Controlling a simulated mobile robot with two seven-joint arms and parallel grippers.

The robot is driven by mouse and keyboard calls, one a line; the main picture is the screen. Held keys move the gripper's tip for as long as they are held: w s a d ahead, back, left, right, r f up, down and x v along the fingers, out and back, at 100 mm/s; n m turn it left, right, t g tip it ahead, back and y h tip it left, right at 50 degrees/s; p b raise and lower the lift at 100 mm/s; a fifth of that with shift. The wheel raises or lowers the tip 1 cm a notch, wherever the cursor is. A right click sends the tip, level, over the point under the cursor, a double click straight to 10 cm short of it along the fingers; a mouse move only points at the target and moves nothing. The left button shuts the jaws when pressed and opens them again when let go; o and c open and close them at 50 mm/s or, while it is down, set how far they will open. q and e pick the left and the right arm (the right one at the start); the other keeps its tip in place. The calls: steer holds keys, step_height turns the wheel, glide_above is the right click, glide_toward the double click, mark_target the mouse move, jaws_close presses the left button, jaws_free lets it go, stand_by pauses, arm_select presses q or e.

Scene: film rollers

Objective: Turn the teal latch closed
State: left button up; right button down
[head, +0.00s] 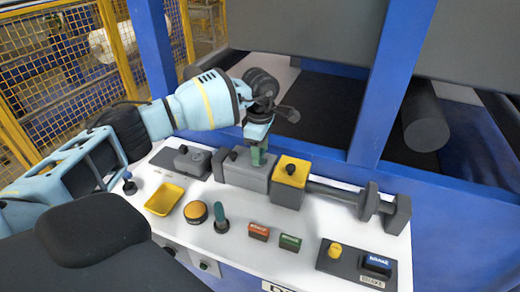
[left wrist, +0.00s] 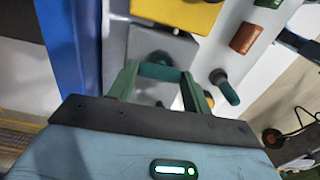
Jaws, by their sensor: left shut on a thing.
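A teal bar (left wrist: 158,71), which looks like the latch, lies between the green fingers of my left gripper (left wrist: 160,88) in the left wrist view. The fingers are shut on its two ends. In the head view my left gripper (head: 258,155) points down at the grey block (head: 243,175) on the panel, and its fingers and wrist hide the latch. My right gripper is not in view.
A yellow-topped block (head: 291,172) with a dark knob stands just right of the gripper, beside a grey shaft (head: 335,192). A yellow tray (head: 165,199), an orange button (head: 196,211), and red (head: 259,231) and green (head: 290,242) buttons lie in front. A blue post (head: 390,85) rises behind.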

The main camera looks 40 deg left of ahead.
arm_select(q)
steer(key=o, duration=1)
steer(key=shift+c, duration=0.2)
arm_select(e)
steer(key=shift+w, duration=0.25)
arm_select(q)
steer(key=shift+r, duration=0.1)
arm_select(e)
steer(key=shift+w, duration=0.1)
arm_select(q)
step_height(320, 180, up, 7)
steer(key=shift+f, duration=0.15)
steer(key=shift+r, duration=0.45)
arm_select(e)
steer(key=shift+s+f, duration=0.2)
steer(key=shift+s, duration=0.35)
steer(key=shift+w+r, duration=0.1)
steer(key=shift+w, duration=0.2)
